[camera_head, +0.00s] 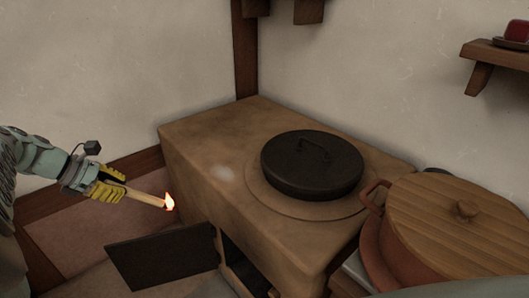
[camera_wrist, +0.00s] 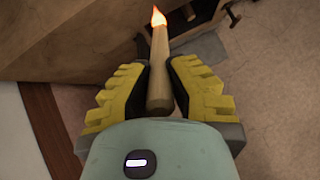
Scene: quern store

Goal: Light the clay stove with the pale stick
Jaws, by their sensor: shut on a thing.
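The clay stove (camera_head: 205,150) is a tan block against the wall corner, with a dark lidded pan (camera_head: 310,165) on its top. Its dark door (camera_head: 162,258) stands open at the front, beside a dark opening (camera_head: 240,262). The pale stick (camera_head: 146,197) burns with a small orange flame at its far tip. My gripper (camera_head: 112,186) is shut on the stick's near end, left of the stove, with the flame close to the stove's left side. In the wrist view the stick (camera_wrist: 160,65) stands between the yellow jaws, and its flame points toward the stove's opening.
A reddish pot with a wooden lid (camera_head: 455,222) stands at the right, close to the stove. A wooden shelf (camera_head: 500,55) with a red item (camera_head: 516,31) is on the right wall. The open door juts out below my gripper. Floor at the left is clear.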

